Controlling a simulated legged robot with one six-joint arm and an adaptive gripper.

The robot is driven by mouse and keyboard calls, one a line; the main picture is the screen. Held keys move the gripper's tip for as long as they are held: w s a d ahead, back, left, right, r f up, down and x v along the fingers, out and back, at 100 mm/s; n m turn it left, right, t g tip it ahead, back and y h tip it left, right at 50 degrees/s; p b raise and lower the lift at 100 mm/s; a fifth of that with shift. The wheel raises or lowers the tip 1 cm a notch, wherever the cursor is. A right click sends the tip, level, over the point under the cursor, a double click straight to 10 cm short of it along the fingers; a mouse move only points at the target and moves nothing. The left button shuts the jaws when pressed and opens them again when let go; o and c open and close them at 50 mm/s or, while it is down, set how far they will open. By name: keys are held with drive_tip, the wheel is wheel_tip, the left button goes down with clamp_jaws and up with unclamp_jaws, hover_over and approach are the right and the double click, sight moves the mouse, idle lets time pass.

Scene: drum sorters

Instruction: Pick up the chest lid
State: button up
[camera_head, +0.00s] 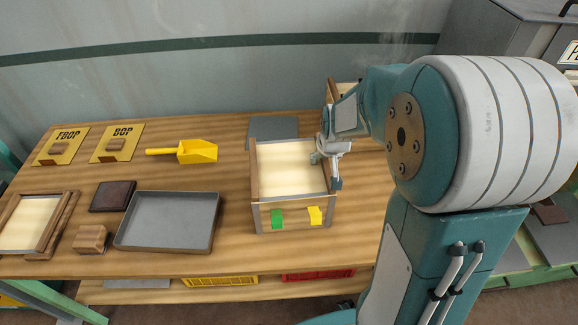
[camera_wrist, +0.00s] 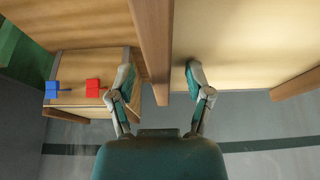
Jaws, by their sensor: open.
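The chest (camera_head: 292,216) stands on the table at centre, with a green and a yellow block on its front. The chest lid (camera_head: 288,170), a cream panel with a brown wooden rail along each side, appears to lie on top. In the wrist view the lid's cream panel (camera_wrist: 235,40) fills the upper right. My gripper (camera_head: 328,165) is at the lid's right side. In the wrist view my open gripper (camera_wrist: 160,80) has one finger on each side of a wooden rail (camera_wrist: 153,40). I cannot tell whether either finger touches it.
A grey tray (camera_head: 168,220), dark block (camera_head: 113,196), small wooden block (camera_head: 91,239) and yellow scoop (camera_head: 190,151) lie left of the chest. Another cream panel with wooden rails (camera_head: 32,222) is at far left. The wrist view shows a wooden box (camera_wrist: 95,68) with blue and red blocks.

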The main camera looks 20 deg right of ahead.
clamp_jaws()
idle(0.3)
drive_tip(key=shift+r, duration=0.5)
wheel_tip(320, 180, up, 2)
drive_tip(key=shift+r, duration=0.25)
drive_tip(key=s+r, duration=0.5)
drive_tip(key=shift+r, duration=0.35)
drive_tip(key=s+r, duration=0.4)
drive_tip(key=s, duration=0.5)
drive_tip(key=shift+d, duration=0.15)
